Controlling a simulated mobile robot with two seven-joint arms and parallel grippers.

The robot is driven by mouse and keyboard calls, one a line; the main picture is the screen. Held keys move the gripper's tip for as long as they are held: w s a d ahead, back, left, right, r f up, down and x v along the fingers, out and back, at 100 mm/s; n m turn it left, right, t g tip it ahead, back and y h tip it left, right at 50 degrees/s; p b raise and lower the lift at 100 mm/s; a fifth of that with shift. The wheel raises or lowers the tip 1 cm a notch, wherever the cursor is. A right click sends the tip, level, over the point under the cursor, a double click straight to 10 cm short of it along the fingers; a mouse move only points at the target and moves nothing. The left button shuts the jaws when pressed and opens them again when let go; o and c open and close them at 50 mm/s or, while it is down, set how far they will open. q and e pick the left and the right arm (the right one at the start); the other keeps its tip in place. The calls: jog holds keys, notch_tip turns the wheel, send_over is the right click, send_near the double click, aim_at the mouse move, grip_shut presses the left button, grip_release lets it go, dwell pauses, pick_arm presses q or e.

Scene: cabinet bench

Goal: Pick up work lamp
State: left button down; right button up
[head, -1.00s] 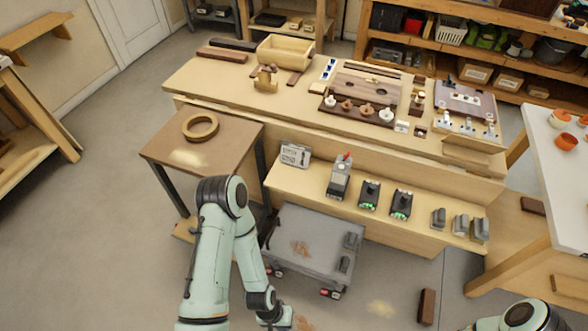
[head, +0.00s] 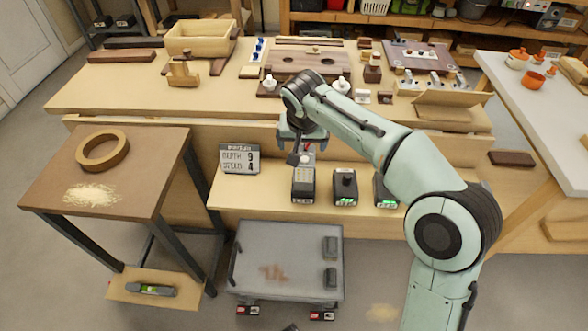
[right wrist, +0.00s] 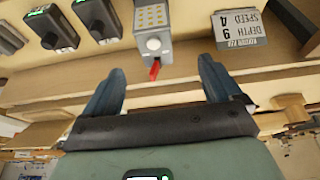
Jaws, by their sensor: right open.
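The work lamp is a grey box with a panel of small yellow squares and a red switch. It stands on the lower shelf of the bench in the head view (head: 303,186), left of the green-lit chargers. My right gripper (head: 300,155) is over its back end and hides its top and red switch. In the right wrist view the lamp (right wrist: 153,18) shows at the top, with its red switch towards me. The two blue-grey fingers of my right gripper (right wrist: 163,74) are apart, with nothing between them. My left gripper is not seen.
Chargers with green lights (head: 345,188) stand close right of the lamp. A depth and speed sign (head: 240,160) stands to its left. The bench top (head: 130,95) overhangs behind the shelf. A grey cart (head: 285,250) is on the floor in front.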

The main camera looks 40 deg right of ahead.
aim_at(305, 155)
jog(key=shift+w+d+f+b, duration=0.4)
jog(key=shift+d+f+b, duration=0.1)
jog(key=shift+d+b, duration=0.1)
jog(key=b+x, duration=0.1)
jog(key=x, duration=0.3)
jog(key=shift+f, duration=0.15)
jog(key=shift+d+b+x, duration=0.1)
jog(key=shift+b+x, duration=0.5)
jog(key=shift+x, duration=0.9)
jog(key=shift+d+b+x, duration=0.15)
jog(key=shift+b+x, duration=0.4)
jog(key=shift+x, duration=0.95)
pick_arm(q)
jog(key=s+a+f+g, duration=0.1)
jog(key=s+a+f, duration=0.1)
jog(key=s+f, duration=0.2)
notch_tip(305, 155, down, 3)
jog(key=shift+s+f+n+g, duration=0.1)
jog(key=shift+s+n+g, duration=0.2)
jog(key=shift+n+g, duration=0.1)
pick_arm(e)
jog(key=c, duration=1.3)
jog(key=shift+r, duration=0.2)
